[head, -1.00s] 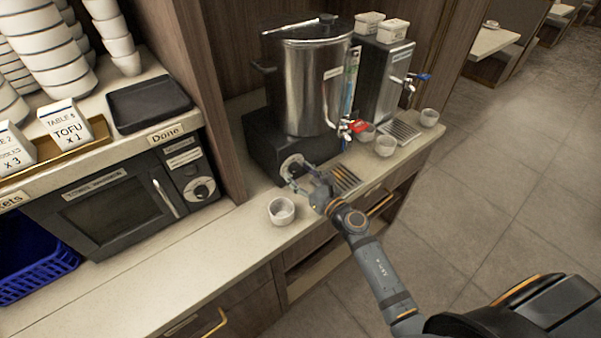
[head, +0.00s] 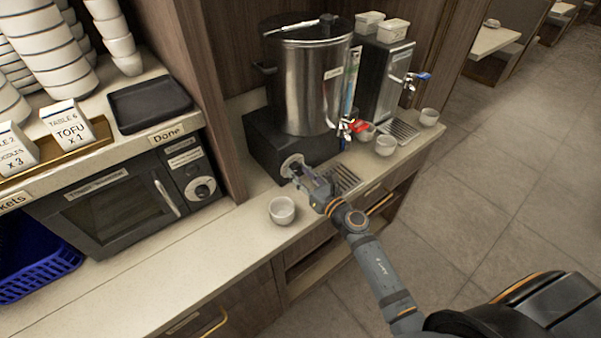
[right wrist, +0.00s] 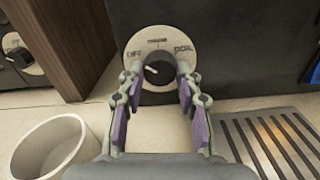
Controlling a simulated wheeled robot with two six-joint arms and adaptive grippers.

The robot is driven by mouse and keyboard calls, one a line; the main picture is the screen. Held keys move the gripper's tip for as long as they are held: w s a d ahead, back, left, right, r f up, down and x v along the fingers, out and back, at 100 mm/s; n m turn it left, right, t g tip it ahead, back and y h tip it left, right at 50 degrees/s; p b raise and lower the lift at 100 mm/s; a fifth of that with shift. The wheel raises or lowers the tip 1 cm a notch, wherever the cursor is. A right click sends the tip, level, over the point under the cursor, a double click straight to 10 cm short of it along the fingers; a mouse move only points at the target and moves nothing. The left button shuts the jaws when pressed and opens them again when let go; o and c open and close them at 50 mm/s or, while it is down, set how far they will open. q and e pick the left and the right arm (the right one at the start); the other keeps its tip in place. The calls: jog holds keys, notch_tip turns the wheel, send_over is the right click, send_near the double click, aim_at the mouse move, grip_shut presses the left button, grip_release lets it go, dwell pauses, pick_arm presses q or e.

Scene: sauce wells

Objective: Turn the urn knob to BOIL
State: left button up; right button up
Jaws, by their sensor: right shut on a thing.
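The urn (head: 312,85) is a tall steel cylinder on a black base (head: 262,140) at the back of the counter. Its dark knob (right wrist: 158,72) sits on a round white dial (right wrist: 158,50) on the base's front. In the right wrist view the dial reads OFF at left, a small blurred label at top and BOIL at right. A white mark on the knob lies left of its centre. My right gripper (right wrist: 158,82) is at the dial, shut on the knob, one finger on each side. It also shows in the head view (head: 300,172). My left gripper is not in view.
A white cup (head: 282,211) stands on the counter left of my right gripper. A drip grate (head: 343,178) lies to its right. The urn tap (head: 352,127) has a red handle. A microwave (head: 115,205) stands at left, and a second dispenser (head: 385,80) at right.

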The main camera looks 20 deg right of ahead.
jog(key=m+p, duration=0.2)
jog(key=m, duration=0.4)
jog(key=shift+r+p, duration=0.15)
jog(key=shift+p, duration=0.25)
jog(key=m+p, duration=0.2)
jog(key=m, duration=0.3)
jog(key=shift+m+p, duration=0.3)
jog(key=shift+p, duration=0.1)
jog(key=m+p, duration=0.3)
jog(key=m, duration=0.3)
jog(key=shift+r, duration=0.1)
jog(key=shift+m+p, duration=1.35)
jog(key=shift+m, duration=1.05)
jog(key=shift+f, duration=0.2)
jog(key=o, duration=1.1)
jog(key=shift+o, duration=0.2)
jog(key=shift+s, duration=0.2)
jog(key=v, duration=1.1)
jog(key=shift+s, duration=0.3)
